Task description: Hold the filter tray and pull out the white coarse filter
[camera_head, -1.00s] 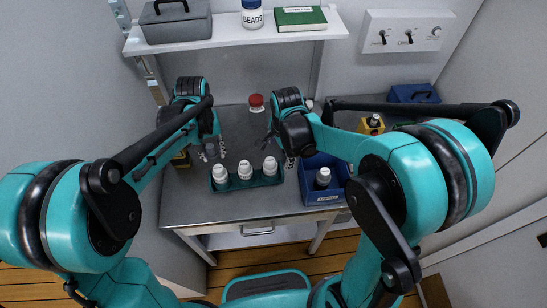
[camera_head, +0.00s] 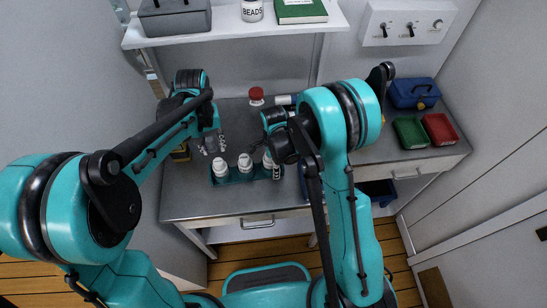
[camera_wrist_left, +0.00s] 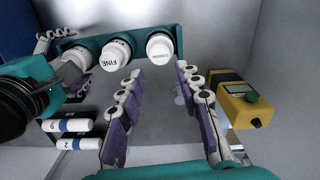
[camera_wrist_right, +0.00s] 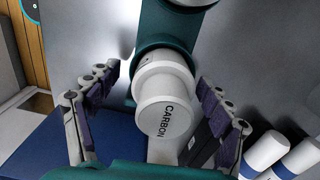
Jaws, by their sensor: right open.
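The teal filter tray (camera_head: 236,179) holds three white-capped filters in a row on the grey table. The coarse filter (camera_head: 220,168) is at its left end in the head view, and its cap reads COARSE in the left wrist view (camera_wrist_left: 160,48). The fine filter (camera_head: 245,162) is in the middle. The carbon filter (camera_wrist_right: 164,108) is at the right end. My left gripper (camera_wrist_left: 158,69) is open and empty just behind the tray near the coarse filter. My right gripper (camera_wrist_right: 160,76) is open, its fingers on either side of the carbon filter; contact is unclear.
A yellow device (camera_wrist_left: 243,100) stands beside my left gripper. Labelled white cylinders (camera_wrist_left: 70,144) lie near the right gripper. A red-capped jar (camera_head: 256,97) is at the back. My right arm mostly hides a blue bin.

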